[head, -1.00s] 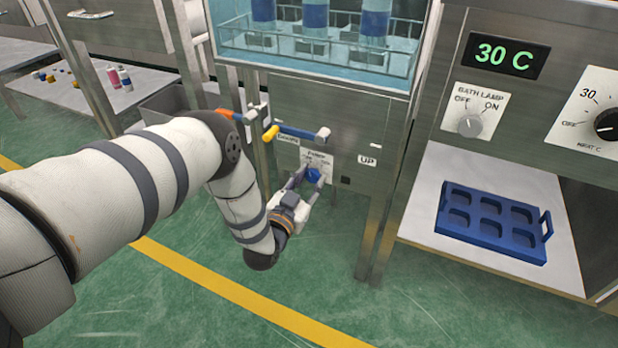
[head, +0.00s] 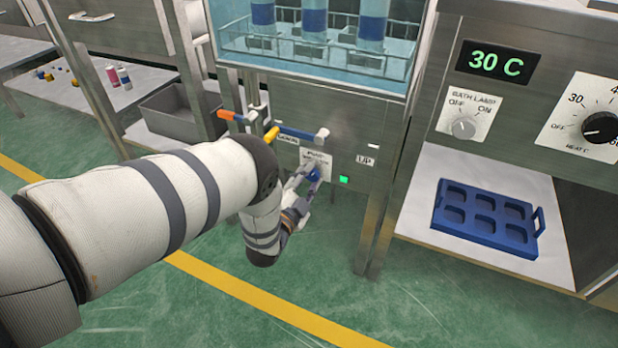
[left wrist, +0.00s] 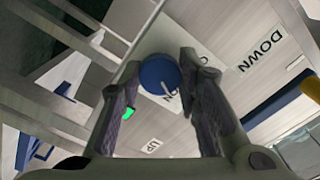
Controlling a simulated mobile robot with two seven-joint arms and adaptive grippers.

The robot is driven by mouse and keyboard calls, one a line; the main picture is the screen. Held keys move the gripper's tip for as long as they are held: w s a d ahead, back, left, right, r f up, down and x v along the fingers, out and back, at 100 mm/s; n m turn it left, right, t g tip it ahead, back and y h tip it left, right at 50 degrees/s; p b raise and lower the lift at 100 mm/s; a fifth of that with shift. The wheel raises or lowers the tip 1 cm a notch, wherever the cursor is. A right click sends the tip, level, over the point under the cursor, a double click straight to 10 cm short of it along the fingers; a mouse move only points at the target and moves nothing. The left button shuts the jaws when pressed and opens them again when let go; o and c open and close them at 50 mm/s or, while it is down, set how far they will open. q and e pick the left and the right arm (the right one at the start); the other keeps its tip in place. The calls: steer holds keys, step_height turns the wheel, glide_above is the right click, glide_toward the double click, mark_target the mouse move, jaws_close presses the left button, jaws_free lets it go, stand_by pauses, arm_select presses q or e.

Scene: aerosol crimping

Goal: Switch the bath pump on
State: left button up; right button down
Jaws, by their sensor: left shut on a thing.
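The pump switch is a blue round knob (head: 313,174) on a white label plate (head: 316,160) low on the front of the water bath stand. My left gripper (head: 308,178) is at it, its fingers closed around the knob. In the left wrist view the blue knob (left wrist: 160,75) with its white pointer line sits between the two fingers, partly over the label lettering. A small indicator (head: 344,179) beside the plate glows green; it also shows in the left wrist view (left wrist: 129,113). My right gripper is not in view.
The glass bath (head: 320,48) holding blue-banded cans stands above. Levers with blue (head: 300,133), orange and yellow parts stick out just above the knob. A blue tray (head: 487,224) lies on the shelf at right, under the lamp knob (head: 464,127). A grey bin (head: 178,112) stands at left.

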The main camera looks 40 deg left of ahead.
arm_select(q)
steer(key=shift+f+m, duration=0.1)
steer(key=shift+m, duration=0.3)
steer(key=o, duration=1.1)
steer(key=shift+o, duration=0.2)
steer(key=shift+s, duration=0.1)
steer(key=v, duration=1.2)
